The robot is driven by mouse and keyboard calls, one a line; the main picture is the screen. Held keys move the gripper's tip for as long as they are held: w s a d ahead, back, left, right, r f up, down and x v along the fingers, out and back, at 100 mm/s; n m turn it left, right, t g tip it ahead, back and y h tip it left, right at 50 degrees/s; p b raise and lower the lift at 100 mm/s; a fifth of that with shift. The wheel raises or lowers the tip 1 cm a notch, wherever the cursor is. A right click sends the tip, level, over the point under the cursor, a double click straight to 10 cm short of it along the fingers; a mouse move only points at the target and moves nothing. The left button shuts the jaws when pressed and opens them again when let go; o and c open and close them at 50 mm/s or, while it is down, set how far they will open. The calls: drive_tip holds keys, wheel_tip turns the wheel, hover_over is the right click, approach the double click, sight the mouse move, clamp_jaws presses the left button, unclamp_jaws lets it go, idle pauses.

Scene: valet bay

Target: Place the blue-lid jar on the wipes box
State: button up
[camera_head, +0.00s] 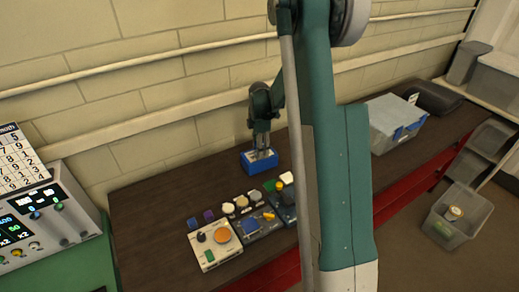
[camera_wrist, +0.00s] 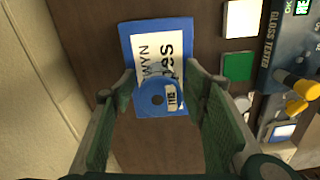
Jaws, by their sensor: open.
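The wipes box (camera_wrist: 140,38) is blue with a white printed label. It lies on the dark bench against the wall and shows as a blue block in the head view (camera_head: 249,166). The blue-lid jar (camera_wrist: 149,99), seen from above as a round blue lid with a small white label, is over the lower part of the box's top in the wrist view. My gripper (camera_wrist: 160,80) is open, with one finger on each side of the jar. In the head view my gripper (camera_head: 262,152) is low over the box and mostly hides the jar.
Coloured square tiles (camera_wrist: 238,67) and a gloss tester (camera_wrist: 285,45) lie to the right of the box in the wrist view. A grey case (camera_head: 395,118) stands farther right on the bench. A clear bin (camera_head: 455,225) is at the far right. Bare bench lies left of the box.

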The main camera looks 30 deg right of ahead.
drive_tip(key=shift+r, duration=0.2)
drive_tip(key=shift+r, duration=5.95)
drive_tip(key=shift+a, duration=0.1)
